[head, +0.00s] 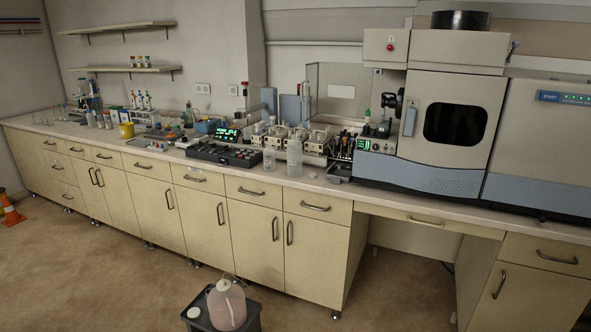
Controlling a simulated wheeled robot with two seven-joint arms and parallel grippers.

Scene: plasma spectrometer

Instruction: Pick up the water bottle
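A large translucent bottle (294,158) stands upright on the lab counter (320,186) near its front edge, left of the spectrometer. A smaller clear bottle (269,160) stands just to its left. A big rounded jug (227,306) with pinkish contents and a handle sits low at the bottom of the head view, on a dark bin or stand (254,314). I cannot tell from labels which of these is the water bottle. Neither of my grippers shows in the head view.
The large spectrometer (456,110) fills the counter's right side. A black control box (225,154) and small instruments (315,138) crowd around the bottles. A white round lid (194,312) lies beside the jug. An orange cone (10,212) stands far left; the floor (110,275) between is clear.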

